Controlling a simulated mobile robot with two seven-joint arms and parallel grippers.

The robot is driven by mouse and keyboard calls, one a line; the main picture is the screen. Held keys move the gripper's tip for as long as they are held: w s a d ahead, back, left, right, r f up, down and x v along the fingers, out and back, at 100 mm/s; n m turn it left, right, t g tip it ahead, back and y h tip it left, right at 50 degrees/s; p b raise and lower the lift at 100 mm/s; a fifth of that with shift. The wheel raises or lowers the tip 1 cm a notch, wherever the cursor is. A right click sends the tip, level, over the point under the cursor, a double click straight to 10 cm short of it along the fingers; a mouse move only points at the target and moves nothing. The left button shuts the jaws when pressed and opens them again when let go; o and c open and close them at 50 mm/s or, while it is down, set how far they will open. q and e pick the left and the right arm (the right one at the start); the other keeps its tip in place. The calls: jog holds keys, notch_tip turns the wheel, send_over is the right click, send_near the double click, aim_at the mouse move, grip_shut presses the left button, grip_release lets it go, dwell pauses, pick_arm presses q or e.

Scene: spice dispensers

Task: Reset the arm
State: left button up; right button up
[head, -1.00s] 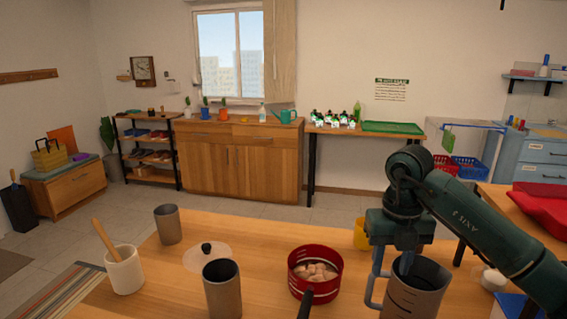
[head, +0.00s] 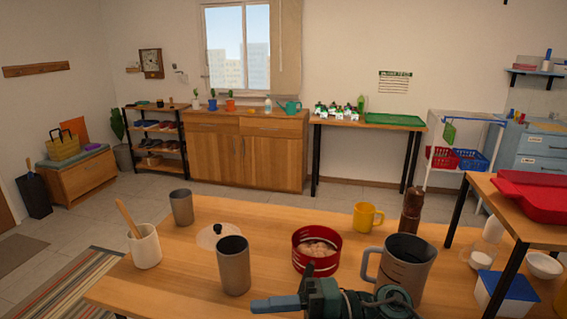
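My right gripper (head: 272,304) is low at the bottom middle, in front of the red pot and the grey jug. Its blue-grey finger part points left, seen from the side, so I cannot tell whether it is open or shut. My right arm's dark green links (head: 385,303) show beside it at the bottom edge. The large grey jug (head: 402,266) stands upright just behind the arm, its lower part partly covered. The red pot (head: 317,243) holds pale pinkish chunks; its dark handle is hidden now. My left gripper is not in view.
On the wooden table (head: 180,268) stand grey cylinders (head: 233,267), a white crock (head: 145,247) with a wooden utensil, a yellow mug (head: 367,217) and a brown grinder (head: 411,212). A raised shelf with a red case (head: 535,192) is at the right. The front left tabletop is clear.

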jog(key=w+d+f+m+t+h+p, duration=0.1)
jog(key=d+f+m+t+h, duration=0.2)
jog(key=m+t, duration=0.7)
jog(key=w+d+f+m+t+h+p, duration=0.1)
jog(key=d+m+t+h, duration=0.2)
jog(key=d+m+t, duration=0.55)
jog(key=s+d+f+m+g+h, duration=0.2)
jog(key=s+f+m, duration=0.4)
jog(key=f, duration=0.3)
jog(key=s+d+f+m+g+h, duration=0.3)
jog(key=s+f+m+h, duration=0.3)
jog(key=f+m, duration=0.2)
jog(key=shift+s+f+g+h+p, duration=0.3)
jog(key=shift+f+g+h, duration=0.1)
jog(key=shift+f+g, duration=0.2)
